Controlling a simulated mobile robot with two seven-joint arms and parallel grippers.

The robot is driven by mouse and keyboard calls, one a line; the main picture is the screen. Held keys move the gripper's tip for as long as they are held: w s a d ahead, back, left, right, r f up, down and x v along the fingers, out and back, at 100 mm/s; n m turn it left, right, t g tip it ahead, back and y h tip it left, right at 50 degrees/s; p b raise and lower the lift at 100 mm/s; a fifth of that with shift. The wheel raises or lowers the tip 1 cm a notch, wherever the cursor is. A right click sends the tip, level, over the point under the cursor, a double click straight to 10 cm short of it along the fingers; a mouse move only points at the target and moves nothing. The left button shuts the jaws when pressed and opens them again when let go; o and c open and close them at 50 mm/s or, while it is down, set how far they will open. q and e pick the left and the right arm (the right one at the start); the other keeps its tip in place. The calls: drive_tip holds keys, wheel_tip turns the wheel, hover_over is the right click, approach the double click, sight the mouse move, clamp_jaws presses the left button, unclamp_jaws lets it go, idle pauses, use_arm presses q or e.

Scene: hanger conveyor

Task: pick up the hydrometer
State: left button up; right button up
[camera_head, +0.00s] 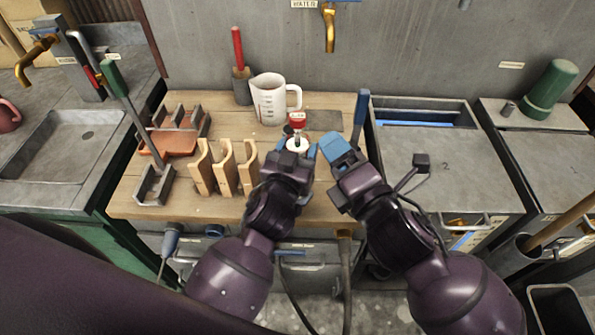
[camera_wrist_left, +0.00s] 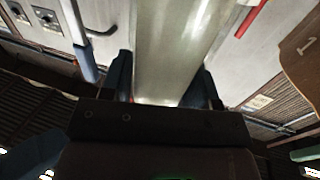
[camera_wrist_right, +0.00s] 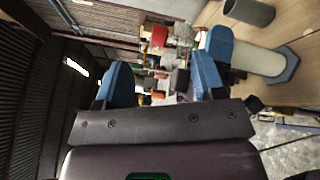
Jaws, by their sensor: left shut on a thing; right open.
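The hydrometer shows as a red-and-white top (camera_head: 297,122) rising from the mouth of a pale tall cylinder (camera_head: 297,144); its lower part is hidden inside.
A white measuring jug (camera_head: 270,98) stands close behind the cylinder. Several upright wooden pieces (camera_head: 226,168) stand to the left. A dark holder with a red rod (camera_head: 240,80) is behind. A blue-handled tool (camera_head: 361,108) stands at the board's right edge. A grey mat (camera_head: 323,120) lies bare.

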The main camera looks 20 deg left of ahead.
sight(301, 126)
drive_tip(key=shift+w+a+n, duration=1.05)
drive_tip(key=shift+a+n, duration=0.5)
drive_tip(key=shift+n, duration=0.6)
drive_tip(key=shift+w+a+n, duration=1.1)
drive_tip(key=shift+a+n, duration=0.4)
drive_tip(key=shift+n, duration=0.6)
drive_tip(key=shift+w+a+n, duration=1.05)
drive_tip(key=shift+a+n, duration=0.5)
drive_tip(key=shift+n, duration=0.6)
clamp_jaws()
